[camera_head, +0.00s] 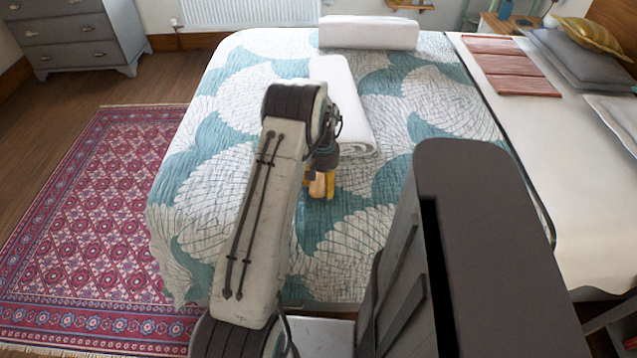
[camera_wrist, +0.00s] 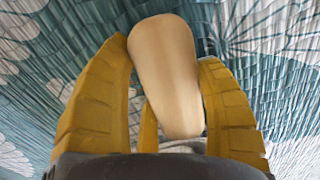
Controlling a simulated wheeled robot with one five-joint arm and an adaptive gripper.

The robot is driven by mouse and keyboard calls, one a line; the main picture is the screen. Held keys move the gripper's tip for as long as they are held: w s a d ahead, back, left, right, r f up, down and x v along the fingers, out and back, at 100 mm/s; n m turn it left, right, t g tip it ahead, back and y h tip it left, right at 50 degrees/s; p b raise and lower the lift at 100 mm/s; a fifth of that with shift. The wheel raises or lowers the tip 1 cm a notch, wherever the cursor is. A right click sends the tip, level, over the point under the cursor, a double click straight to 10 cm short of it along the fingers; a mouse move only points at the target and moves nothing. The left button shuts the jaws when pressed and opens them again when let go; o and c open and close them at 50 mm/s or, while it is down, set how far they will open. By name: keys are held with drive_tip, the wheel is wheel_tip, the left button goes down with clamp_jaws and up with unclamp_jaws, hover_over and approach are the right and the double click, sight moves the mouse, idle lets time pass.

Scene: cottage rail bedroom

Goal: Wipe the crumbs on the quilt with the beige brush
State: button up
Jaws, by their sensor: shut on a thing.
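The quilt (camera_head: 220,190) is teal and white with a large leafy pattern and covers the bed. My gripper (camera_head: 320,184) has yellow fingers and is low over the middle of the quilt. In the wrist view my gripper (camera_wrist: 165,105) is shut on the beige brush (camera_wrist: 163,62), whose smooth rounded body shows between the fingers. In the head view only a small beige part of the brush (camera_head: 317,187) shows. Its bristles are hidden, and I cannot tell whether it touches the quilt. I cannot make out any crumbs in either view.
A rolled white towel (camera_head: 355,140) lies just behind my gripper, and folded white bedding (camera_head: 368,33) lies at the far end. The quilt's left side is clear.

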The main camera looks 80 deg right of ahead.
sight(354, 183)
drive_tip(key=shift+s+d+f+b, duration=0.15)
drive_tip(key=shift+s+b, duration=0.25)
drive_tip(key=shift+s, duration=1.9)
drive_tip(key=shift+s+d, duration=0.2)
drive_tip(key=shift+s, duration=2.25)
drive_tip(key=shift+d, duration=1.05)
drive_tip(key=shift+w, duration=0.1)
